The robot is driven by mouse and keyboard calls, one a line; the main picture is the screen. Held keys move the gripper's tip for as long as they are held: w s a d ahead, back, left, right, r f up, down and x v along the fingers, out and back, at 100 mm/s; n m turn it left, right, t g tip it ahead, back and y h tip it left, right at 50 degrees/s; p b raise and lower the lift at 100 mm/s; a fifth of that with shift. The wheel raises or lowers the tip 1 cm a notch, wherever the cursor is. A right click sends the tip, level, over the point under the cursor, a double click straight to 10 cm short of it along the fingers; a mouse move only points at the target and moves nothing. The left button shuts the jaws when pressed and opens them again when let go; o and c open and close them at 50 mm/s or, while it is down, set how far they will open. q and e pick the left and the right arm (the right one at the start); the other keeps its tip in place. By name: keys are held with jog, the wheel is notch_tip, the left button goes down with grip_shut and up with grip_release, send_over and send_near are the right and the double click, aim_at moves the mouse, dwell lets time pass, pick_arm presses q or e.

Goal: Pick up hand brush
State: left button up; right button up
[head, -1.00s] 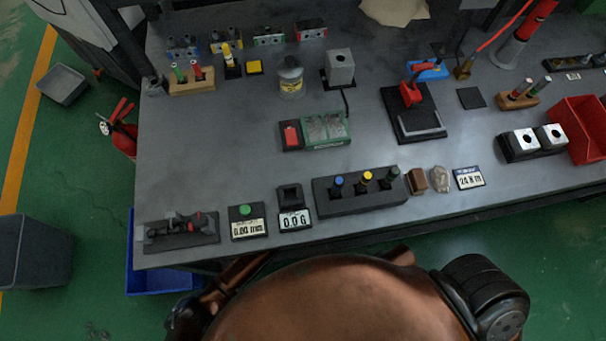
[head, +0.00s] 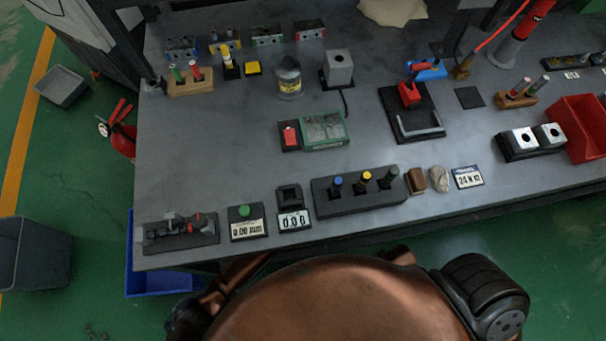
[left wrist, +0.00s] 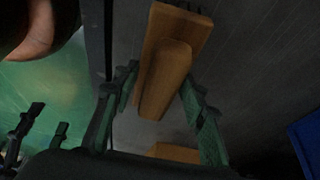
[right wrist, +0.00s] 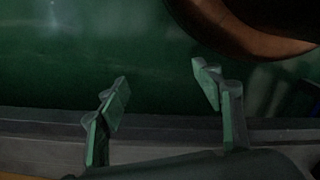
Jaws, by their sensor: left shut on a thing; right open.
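The hand brush (left wrist: 164,75) shows in the left wrist view as a wooden block with a raised, rounded wooden bar along it. My left gripper (left wrist: 160,82) has its green fingers on either side of the bar and is shut on it. The brush's bristles are not visible. My right gripper (right wrist: 160,76) is open in the right wrist view, with nothing between its fingers. Neither gripper nor the brush can be made out in the head view.
The grey workbench (head: 225,130) holds valve blocks, gauges and a red bin (head: 578,130). A blue bin (head: 150,283) stands on the floor by its front left. Another wooden piece (left wrist: 175,152) shows low in the left wrist view. The bench's middle left is clear.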

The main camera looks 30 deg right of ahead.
pick_arm(q)
jog(key=shift+r, duration=0.1)
jog(key=shift+r, duration=0.2)
notch_tip(320, 180, up, 3)
jog(key=shift+w+r+p, duration=0.1)
jog(key=shift+r+p, duration=0.05)
jog(key=shift+p, duration=1.1)
jog(key=shift+s+a+p, duration=0.25)
jog(key=shift+s+p, duration=0.1)
jog(key=shift+s, duration=0.35)
jog(key=s+a+p, duration=0.2)
jog(key=s, duration=0.6)
jog(key=s+a+p, duration=0.2)
jog(key=s+p, duration=0.1)
jog(key=s, duration=0.5)
jog(key=shift+a+f+p, duration=0.2)
jog(key=shift+a+p, duration=0.05)
jog(key=shift+p, duration=0.1)
pick_arm(e)
jog(key=s+d+f, duration=0.2)
jog(key=s+f, duration=0.4)
jog(key=f, duration=0.3)
jog(key=s+d+f, duration=0.2)
jog(key=s+f, duration=0.5)
jog(key=f, duration=0.2)
jog(key=shift+s+f+h, duration=0.3)
